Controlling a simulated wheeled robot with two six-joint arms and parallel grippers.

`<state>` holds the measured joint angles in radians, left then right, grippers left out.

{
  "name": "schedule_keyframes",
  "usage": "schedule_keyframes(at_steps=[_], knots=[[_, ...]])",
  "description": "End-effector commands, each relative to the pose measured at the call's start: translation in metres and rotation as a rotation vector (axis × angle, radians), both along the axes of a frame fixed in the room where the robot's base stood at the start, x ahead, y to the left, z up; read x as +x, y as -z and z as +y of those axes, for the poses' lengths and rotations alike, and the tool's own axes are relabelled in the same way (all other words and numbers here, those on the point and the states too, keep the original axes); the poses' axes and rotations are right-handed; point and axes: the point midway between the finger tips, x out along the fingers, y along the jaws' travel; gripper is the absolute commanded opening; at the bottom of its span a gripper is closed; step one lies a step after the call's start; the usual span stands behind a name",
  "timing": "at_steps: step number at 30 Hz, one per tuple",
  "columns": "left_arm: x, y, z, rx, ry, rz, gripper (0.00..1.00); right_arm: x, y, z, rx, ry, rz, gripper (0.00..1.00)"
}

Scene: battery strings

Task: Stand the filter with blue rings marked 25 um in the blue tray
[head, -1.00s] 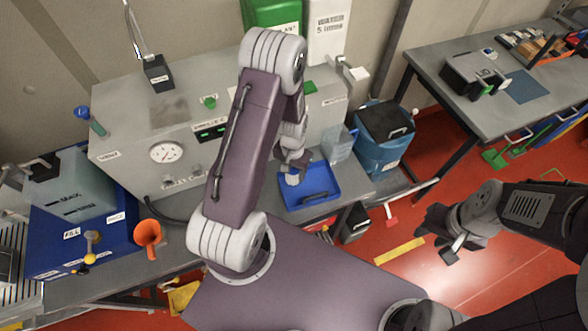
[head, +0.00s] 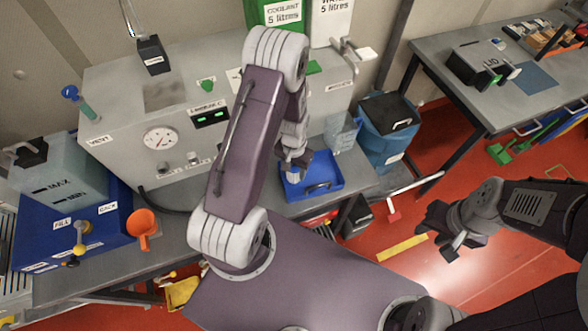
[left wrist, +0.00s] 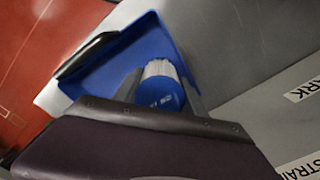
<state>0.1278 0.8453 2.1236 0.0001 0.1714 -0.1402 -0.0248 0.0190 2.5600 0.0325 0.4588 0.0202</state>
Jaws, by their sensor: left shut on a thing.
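The filter (left wrist: 160,84) shows in the left wrist view as a white ribbed cylinder with a blue end bearing white marks too small to read. My left gripper (left wrist: 163,92) is shut on it, one finger on each side. The blue tray (left wrist: 98,75) lies around and behind the filter in that view. In the head view the blue tray (head: 325,187) sits on the bench, and my left gripper (head: 296,166) is over its left part. I cannot tell whether the filter touches the tray floor. My right gripper (head: 452,246) hangs empty over the red floor, its fingers apart.
A clear beaker (head: 340,134) stands behind the tray. A blue bin (head: 385,140) is to its right. The grey machine (head: 160,110) with a gauge stands left of the tray. An orange funnel (head: 143,226) is at the front left.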

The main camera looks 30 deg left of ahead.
Motion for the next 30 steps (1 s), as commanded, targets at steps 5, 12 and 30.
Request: schedule_keyframes(at_steps=[5,12,30], knots=[[0.0,0.004,0.0,0.0,0.0,0.0,0.0,0.0,0.003,0.0,0.0,0.0,0.0,0.36],[0.0,0.009,0.0,0.0,0.0,0.0,0.0,0.0,0.007,0.0,0.0,0.0,0.0,0.36],[0.0,0.011,0.0,0.0,0.0,0.0,0.74,0.0,0.009,0.0,0.0,0.0,0.0,0.36]])
